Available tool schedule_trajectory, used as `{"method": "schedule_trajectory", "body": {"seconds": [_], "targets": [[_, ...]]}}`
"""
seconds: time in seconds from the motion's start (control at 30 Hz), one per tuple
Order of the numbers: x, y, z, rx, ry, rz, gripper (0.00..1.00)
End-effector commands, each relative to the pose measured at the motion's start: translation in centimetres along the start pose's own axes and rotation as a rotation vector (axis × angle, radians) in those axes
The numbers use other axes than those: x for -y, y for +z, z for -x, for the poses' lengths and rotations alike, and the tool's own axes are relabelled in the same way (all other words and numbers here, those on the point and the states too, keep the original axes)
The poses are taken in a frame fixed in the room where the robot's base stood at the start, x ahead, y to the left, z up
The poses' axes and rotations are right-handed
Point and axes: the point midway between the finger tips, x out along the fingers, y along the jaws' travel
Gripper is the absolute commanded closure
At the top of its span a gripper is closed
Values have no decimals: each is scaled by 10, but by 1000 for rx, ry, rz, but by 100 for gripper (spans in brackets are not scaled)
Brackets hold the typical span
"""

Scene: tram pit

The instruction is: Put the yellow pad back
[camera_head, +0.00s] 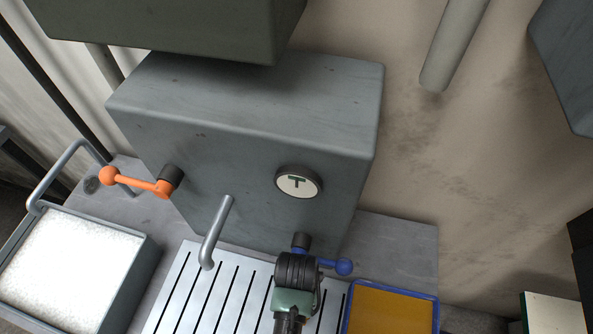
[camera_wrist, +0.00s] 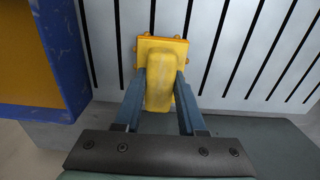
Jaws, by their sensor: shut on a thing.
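The yellow pad (camera_wrist: 160,80) is a yellow block with a flat, wider plate at its far end. It shows in the wrist view between the two blue-grey fingers of my gripper (camera_wrist: 161,88), which is shut on it. Behind the pad is the white slotted grate (camera_wrist: 225,45); I cannot tell whether the pad touches it. In the head view my arm's end (camera_head: 296,280) is over the front right of the grate (camera_head: 190,285), and the pad is hidden there.
A blue-rimmed tray with an orange-yellow inside (camera_head: 390,310) lies right of my arm; its blue wall (camera_wrist: 72,50) is at left in the wrist view. A grey housing (camera_head: 240,130) with an orange lever (camera_head: 135,182), blue lever (camera_head: 343,267), gauge (camera_head: 298,183) and spout (camera_head: 215,235) stands behind. A bin of white grains (camera_head: 140,275) is left.

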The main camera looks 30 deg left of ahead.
Motion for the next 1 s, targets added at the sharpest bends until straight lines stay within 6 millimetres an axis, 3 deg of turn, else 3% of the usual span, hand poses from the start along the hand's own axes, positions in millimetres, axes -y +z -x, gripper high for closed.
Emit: {"method": "schedule_trajectory", "body": {"seconds": [0.6, 0.63, 0.7, 0.8, 1.0], "targets": [[0, -1, -17, -2, 0, 0, 100], [0, 0, -17, -2, 0, 1, 57], [0, 0, -16, -2, 0, 1, 44], [0, 0, -16, -2, 0, 1, 31], [0, 0, -16, -1, 0, 0, 31]]}}
